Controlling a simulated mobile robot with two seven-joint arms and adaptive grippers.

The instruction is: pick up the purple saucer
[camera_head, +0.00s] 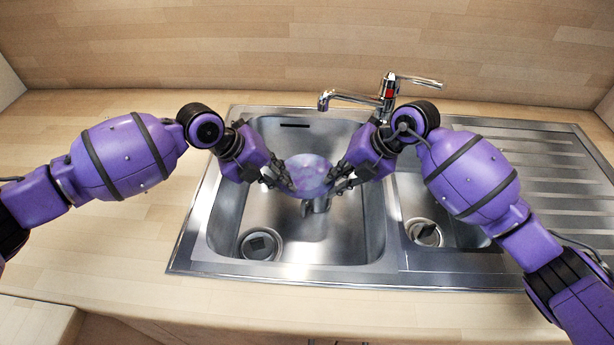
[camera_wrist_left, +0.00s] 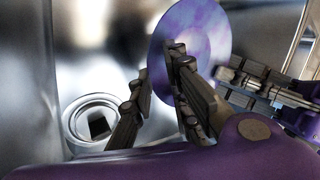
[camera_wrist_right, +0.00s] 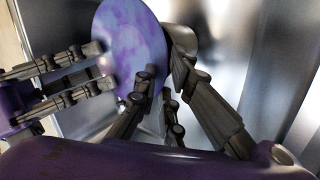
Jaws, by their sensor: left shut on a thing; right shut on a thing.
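The purple saucer (camera_head: 308,174), round with a mottled purple and bluish-white face, is held between my two grippers over the large sink basin. My left gripper (camera_head: 284,184) is shut on its left edge. My right gripper (camera_head: 336,184) is shut on its right edge. In the left wrist view the saucer (camera_wrist_left: 197,42) passes between the left fingers (camera_wrist_left: 160,82), with the other gripper's fingers at the right. In the right wrist view the saucer (camera_wrist_right: 130,42) passes between the right fingers (camera_wrist_right: 160,85). The fingers hide parts of its rim.
The steel sink basin (camera_head: 225,215) surrounds the space below, with a drain (camera_head: 261,244) at its lower left. A smaller basin (camera_head: 425,232) and ribbed drainboard (camera_head: 545,165) lie to the right. The tap (camera_head: 388,95) stands behind. The wooden counter (camera_head: 120,235) at left is clear.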

